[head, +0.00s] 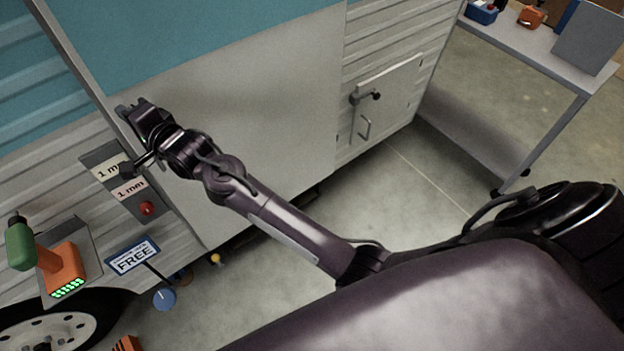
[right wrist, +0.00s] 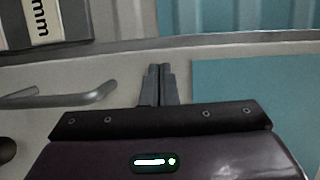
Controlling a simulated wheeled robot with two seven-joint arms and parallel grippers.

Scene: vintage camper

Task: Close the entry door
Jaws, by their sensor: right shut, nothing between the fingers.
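The entry door (head: 265,105) is a large panel on the camper's side, teal above and off-white below. Its left edge runs slantwise along a grey frame strip. I cannot tell whether it is flush with the frame or a little ajar. My right gripper (head: 130,108) is at the door's left edge, with its fingers shut and empty. In the right wrist view the shut fingers (right wrist: 160,85) point at the off-white door face (right wrist: 125,80) near the grey strip; contact is unclear. A metal handle (right wrist: 62,97) is left of the fingers there. My left gripper is not in view.
Left of the door is a panel with "1 mm" labels (head: 128,190) and a red button. A green and orange tool (head: 60,262) and a "FREE" sign (head: 134,257) stand near the wheel (head: 50,330). A workbench (head: 540,55) is at right. Floor (head: 370,205) beside the door is clear.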

